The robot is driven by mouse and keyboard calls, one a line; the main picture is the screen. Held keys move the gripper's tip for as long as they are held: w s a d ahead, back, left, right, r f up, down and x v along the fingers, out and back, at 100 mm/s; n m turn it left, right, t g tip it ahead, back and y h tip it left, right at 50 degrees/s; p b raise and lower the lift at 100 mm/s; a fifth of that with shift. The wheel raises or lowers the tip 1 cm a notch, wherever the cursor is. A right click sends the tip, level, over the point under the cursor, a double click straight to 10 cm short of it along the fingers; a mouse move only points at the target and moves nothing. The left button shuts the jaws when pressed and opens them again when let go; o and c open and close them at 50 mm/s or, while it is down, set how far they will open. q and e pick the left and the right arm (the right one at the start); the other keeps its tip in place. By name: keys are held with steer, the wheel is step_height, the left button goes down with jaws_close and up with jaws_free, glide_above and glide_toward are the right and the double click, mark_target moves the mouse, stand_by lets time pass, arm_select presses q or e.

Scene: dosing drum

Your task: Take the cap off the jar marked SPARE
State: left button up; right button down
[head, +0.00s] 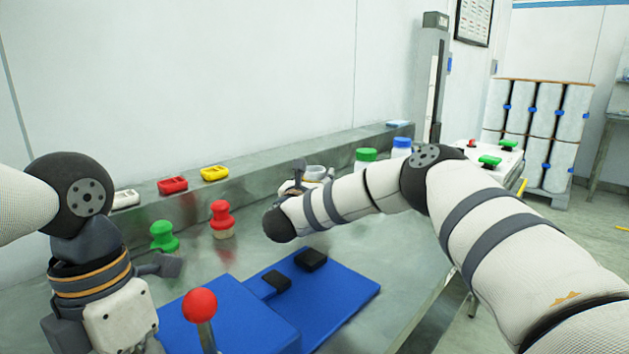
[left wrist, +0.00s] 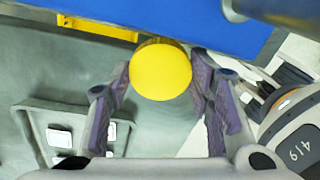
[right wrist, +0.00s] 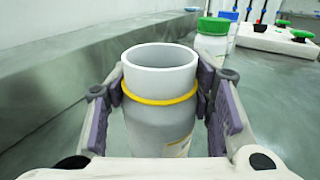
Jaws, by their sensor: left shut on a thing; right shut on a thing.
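A white jar (right wrist: 157,130) with an open mouth and a yellow ring below its rim stands upright in the right wrist view. My right gripper (right wrist: 160,88) is shut around its sides. In the head view my right arm hides much of the jar (head: 318,173). Its label is mostly hidden and I cannot read it. My left gripper (left wrist: 160,76) is shut on a round yellow cap (left wrist: 160,73), apart from the jar. The left fingertips are out of sight in the head view.
Green-lidded (head: 366,155) and blue-lidded (head: 402,146) jars stand beyond my right arm. Green (head: 164,236) and red (head: 221,217) knobbed things stand near the back ledge. A red-ball lever (head: 200,305) rises by the blue mat (head: 345,296). Bare bench lies between knobs and mat.

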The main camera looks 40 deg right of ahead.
steer(key=shift+f, duration=0.25)
steer(key=c, duration=0.8)
jaws_free()
steer(key=shift+o, duration=0.3)
steer(key=shift+r, duration=0.15)
